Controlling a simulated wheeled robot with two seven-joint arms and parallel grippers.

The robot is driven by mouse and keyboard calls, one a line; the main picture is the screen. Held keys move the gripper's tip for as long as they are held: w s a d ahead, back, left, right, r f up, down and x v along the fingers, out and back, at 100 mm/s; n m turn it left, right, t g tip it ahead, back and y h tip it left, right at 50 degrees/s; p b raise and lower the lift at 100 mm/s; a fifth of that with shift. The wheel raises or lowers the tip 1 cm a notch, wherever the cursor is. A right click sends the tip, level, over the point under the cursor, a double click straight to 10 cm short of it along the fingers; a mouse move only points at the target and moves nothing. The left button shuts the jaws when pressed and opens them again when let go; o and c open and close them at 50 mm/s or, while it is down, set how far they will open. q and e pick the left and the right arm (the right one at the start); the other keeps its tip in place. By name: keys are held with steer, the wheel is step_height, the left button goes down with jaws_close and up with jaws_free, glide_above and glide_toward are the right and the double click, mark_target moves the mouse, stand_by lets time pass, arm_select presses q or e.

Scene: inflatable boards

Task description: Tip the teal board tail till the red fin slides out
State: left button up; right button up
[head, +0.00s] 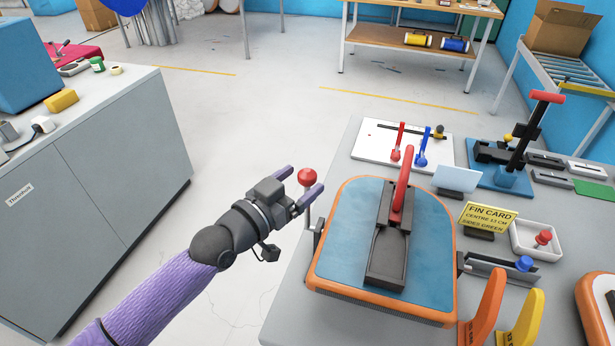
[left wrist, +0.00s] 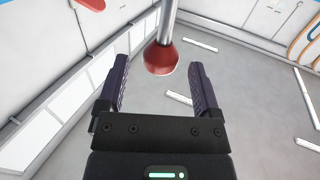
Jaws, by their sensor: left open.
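The teal board tail (head: 342,232), with an orange rim, lies on the grey bench. The red fin (head: 403,180) stands in a dark fin box (head: 388,256) along the board's middle. A red ball knob (head: 307,177) tops a metal lever at the board's left side; the knob also shows in the left wrist view (left wrist: 161,58). My left gripper (head: 306,181) is open, its purple fingers on either side of the knob with gaps visible in the wrist view (left wrist: 159,72). My right gripper is not in view.
A yellow fin card (head: 487,215) and a small white tray (head: 538,240) stand right of the board. Orange (head: 485,308) and yellow (head: 523,322) fins stand at the front right. A white panel (head: 371,146) with red and blue levers lies behind. Open floor separates the bench from a grey cabinet (head: 110,190).

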arm_select(q)
steer(key=shift+x, duration=1.3)
jaws_close()
